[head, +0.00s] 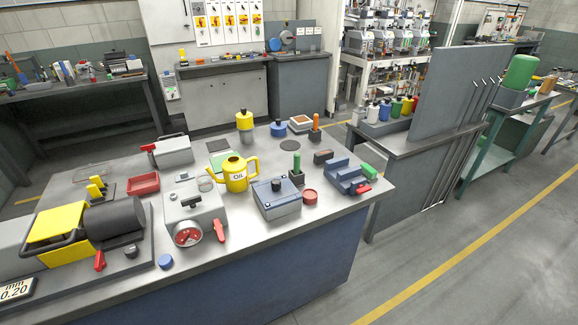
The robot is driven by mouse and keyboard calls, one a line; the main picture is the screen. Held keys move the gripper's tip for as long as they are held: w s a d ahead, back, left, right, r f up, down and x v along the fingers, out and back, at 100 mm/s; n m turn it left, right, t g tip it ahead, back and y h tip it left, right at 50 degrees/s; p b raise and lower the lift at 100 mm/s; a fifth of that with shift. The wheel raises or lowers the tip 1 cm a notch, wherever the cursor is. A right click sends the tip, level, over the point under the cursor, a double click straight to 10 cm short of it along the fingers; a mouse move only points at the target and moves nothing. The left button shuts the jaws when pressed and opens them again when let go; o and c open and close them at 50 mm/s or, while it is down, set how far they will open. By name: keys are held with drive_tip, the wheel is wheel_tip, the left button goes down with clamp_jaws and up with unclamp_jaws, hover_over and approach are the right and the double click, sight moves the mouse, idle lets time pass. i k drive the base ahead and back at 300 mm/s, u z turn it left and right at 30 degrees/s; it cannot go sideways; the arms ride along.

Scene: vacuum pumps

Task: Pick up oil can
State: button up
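A yellow oil can (236,175) with "OIL" on its side stands upright near the middle of the grey workbench (335,205). A grey-blue box (277,198) stands close by at front right. My gripper is not in view.
A yellow container (245,120) stands behind the can. A black and yellow motor unit (75,230) fills the bench's left end. A blue vise-like block (347,177) sits at right. Open floor (450,265) lies right of the bench.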

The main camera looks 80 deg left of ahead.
sight(234, 169)
drive_tip(key=i, duration=1.1)
drive_tip(key=u, duration=3.8)
drive_tip(key=i, duration=1.65)
